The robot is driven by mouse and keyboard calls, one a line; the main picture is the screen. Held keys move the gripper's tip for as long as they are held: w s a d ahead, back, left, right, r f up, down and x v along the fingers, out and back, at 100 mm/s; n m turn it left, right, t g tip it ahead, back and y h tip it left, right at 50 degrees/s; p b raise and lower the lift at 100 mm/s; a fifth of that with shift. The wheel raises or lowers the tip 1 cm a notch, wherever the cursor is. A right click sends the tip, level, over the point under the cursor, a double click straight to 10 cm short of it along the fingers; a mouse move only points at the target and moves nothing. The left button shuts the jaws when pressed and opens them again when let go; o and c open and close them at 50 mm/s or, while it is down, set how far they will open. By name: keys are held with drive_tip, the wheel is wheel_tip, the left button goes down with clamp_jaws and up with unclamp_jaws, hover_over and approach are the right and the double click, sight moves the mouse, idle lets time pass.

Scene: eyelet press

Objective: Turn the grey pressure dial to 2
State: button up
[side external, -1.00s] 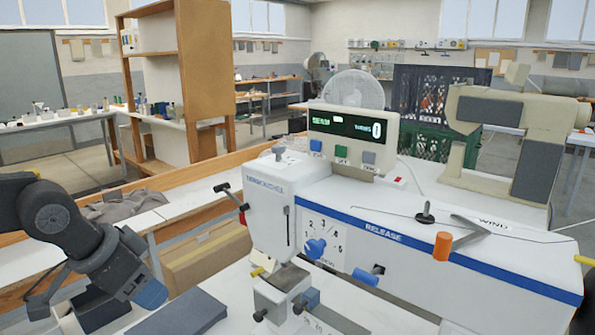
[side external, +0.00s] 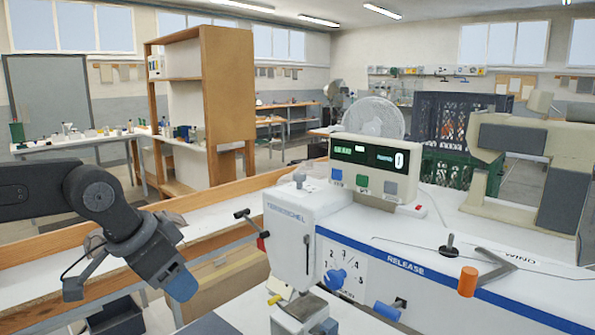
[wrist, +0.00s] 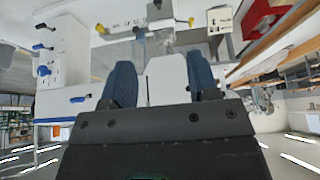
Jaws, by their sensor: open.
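The numbered dial (side external: 338,277) is on the white front panel of the eyelet press (side external: 300,240). Its knob looks blue, not grey, with figures printed around it. I cannot tell which figure it points at. My gripper (side external: 178,281) hangs in the air to the left of the press, tilted down, well apart from the dial. In the wrist view, two blue fingers (wrist: 160,80) stand apart with no object held between them. That view is upside down, and the press (wrist: 66,35) stands at its left with blue knobs on its face.
A lever with a red part (side external: 262,241) sticks out from the press's left side. A second blue knob (side external: 388,310) is low on the front. A dark open box (side external: 118,318) is below my gripper. Air between gripper and press looks clear.

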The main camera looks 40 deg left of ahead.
drive_tip(key=w+r+m+h, duration=0.1)
drive_tip(key=w+r+m, duration=0.1)
drive_tip(key=w+r, duration=1.3)
drive_tip(key=m+g, duration=0.1)
drive_tip(key=m, duration=0.1)
approach(299, 174)
drive_tip(key=shift+h, duration=0.3)
drive_tip(key=x, duration=0.9)
drive_tip(key=shift+w+a, duration=0.15)
drive_tip(key=shift+a, duration=0.25)
drive_tip(key=c, duration=0.9)
